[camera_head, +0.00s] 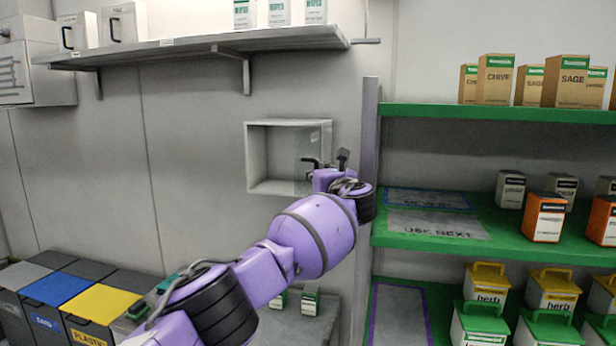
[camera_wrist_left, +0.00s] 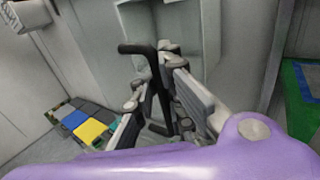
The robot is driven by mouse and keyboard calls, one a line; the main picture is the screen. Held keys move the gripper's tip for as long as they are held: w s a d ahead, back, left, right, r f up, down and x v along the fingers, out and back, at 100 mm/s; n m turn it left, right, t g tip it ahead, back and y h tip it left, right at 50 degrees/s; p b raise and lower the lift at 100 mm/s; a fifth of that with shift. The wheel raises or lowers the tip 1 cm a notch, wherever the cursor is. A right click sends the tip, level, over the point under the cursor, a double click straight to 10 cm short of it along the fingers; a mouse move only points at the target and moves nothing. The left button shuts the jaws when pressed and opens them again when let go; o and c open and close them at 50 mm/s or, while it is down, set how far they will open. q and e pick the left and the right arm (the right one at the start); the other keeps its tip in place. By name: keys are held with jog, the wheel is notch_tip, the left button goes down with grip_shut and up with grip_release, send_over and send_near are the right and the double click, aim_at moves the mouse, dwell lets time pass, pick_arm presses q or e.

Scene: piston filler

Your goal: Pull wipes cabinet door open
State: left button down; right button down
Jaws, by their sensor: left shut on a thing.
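The wipes cabinet (camera_head: 258,160) is a small grey box on the wall, below the long shelf, with a pale front frame. It also shows in the left wrist view (camera_wrist_left: 212,40), behind the gripper. A dark bar handle (camera_wrist_left: 136,48) stands out at the front of the cabinet. My left gripper (camera_head: 328,160) is at the cabinet's right side, shut on this handle, and the left wrist view shows the bar between its fingers (camera_wrist_left: 160,78). My gripper and wrist hide part of the cabinet's right edge. How far the door stands open I cannot tell. My right gripper is not in view.
A grey wall shelf (camera_head: 200,50) with white boxes runs above the cabinet. A green shelf rack (camera_head: 480,111) with a grey upright (camera_head: 368,140) stands close to the right. Coloured bins (camera_head: 100,302) stand low at the left. The wall left of the cabinet is bare.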

pick_arm(q)
jog(key=shift+d+f, duration=0.2)
jog(key=shift+f, duration=0.25)
jog(key=c, duration=2.1)
grip_release()
jog(key=shift+o, duration=1.3)
jog(key=shift+s+r, duration=0.15)
jog(key=shift+r, duration=0.2)
jog(key=v, duration=1.2)
